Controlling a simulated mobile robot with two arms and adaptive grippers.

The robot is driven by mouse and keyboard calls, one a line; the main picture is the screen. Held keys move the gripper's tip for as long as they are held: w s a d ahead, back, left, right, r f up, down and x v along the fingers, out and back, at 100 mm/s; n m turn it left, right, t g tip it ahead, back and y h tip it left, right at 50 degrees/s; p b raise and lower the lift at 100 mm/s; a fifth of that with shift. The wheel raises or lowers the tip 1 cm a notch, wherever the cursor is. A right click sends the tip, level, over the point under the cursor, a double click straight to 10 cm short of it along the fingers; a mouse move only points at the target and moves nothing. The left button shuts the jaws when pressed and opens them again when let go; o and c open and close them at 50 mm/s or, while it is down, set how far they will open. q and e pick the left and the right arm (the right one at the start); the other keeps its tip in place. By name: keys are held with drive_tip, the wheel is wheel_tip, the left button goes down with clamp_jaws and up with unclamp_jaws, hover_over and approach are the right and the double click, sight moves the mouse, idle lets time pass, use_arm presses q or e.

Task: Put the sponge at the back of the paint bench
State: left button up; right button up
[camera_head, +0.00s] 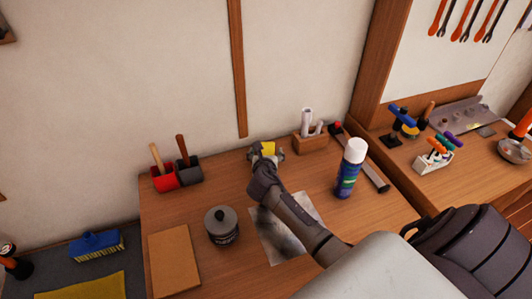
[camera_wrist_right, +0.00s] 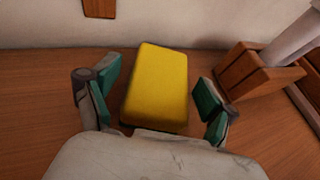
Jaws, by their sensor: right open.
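The yellow sponge (camera_head: 268,149) lies at the back of the wooden bench (camera_head: 195,260), close to the wall. In the right wrist view the sponge (camera_wrist_right: 157,86) lies flat on the wood, with a narrow strip of bench between it and the wall. My right gripper (camera_head: 266,155) is at the sponge. In the wrist view its green-padded fingers (camera_wrist_right: 155,100) are open, one on each side of the sponge, with gaps on both sides. My left gripper does not show.
A wooden holder with white rolls (camera_head: 310,143) stands just right of the gripper. A stained sheet (camera_head: 275,240) lies under my arm.

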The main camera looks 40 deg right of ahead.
drive_tip(key=shift+r, duration=0.2)
drive_tip(key=v, duration=1.2)
drive_tip(key=shift+s, duration=0.1)
